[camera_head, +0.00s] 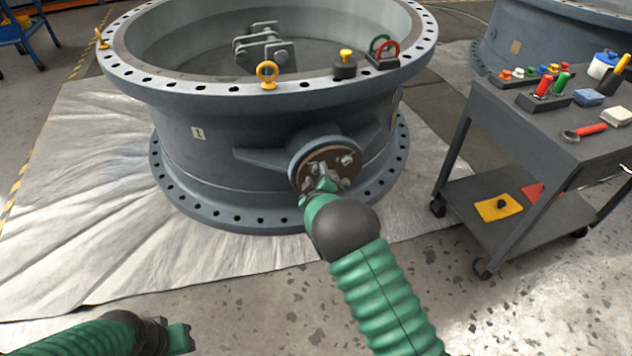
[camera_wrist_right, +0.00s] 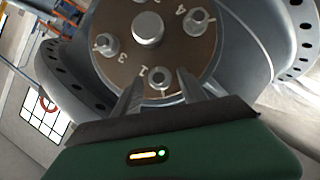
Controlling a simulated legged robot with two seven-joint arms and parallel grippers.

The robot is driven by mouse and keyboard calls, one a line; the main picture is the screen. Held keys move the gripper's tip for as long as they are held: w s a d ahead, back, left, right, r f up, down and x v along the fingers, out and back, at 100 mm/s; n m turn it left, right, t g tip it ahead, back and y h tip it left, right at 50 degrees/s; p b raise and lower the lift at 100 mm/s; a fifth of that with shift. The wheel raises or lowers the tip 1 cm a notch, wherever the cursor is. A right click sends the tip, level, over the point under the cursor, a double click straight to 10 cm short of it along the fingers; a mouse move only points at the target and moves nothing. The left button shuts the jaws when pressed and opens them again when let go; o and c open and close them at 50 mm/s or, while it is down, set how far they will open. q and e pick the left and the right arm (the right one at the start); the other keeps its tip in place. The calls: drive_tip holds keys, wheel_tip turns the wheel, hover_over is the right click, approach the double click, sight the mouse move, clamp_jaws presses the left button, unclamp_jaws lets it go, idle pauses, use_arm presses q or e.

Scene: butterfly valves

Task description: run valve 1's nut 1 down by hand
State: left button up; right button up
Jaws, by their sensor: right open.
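Valve 1 (camera_head: 225,140) is a large grey-blue ring body with a "1" label, standing on the sheet. Its round brown-faced side flange (camera_head: 318,160) also shows in the right wrist view (camera_wrist_right: 125,62), with numbered studs and nuts around a central shaft end. Nut 1 (camera_wrist_right: 159,77) sits on its stud at the flange's lower edge, beside a "1" mark. My right gripper (camera_head: 322,182) is at the flange. In the wrist view its two fingers (camera_wrist_right: 158,86) are open, one on each side of nut 1; contact cannot be told. My left gripper (camera_head: 180,338) is low at the left, away from the valve; its jaws are unclear.
A grey cart (camera_head: 545,135) with tools and coloured parts stands to the right. Eyebolts and small fixtures, including a black pot with a yellow knob (camera_head: 345,64), sit on the valve's top rim. A second valve (camera_head: 560,38) stands behind the cart. The silver sheet (camera_head: 85,200) at left is clear.

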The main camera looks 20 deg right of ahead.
drive_tip(key=shift+w+d+f, duration=0.15)
drive_tip(key=shift+w+d, duration=0.05)
drive_tip(key=shift+w, duration=0.45)
drive_tip(key=shift+c, duration=0.4)
clamp_jaws()
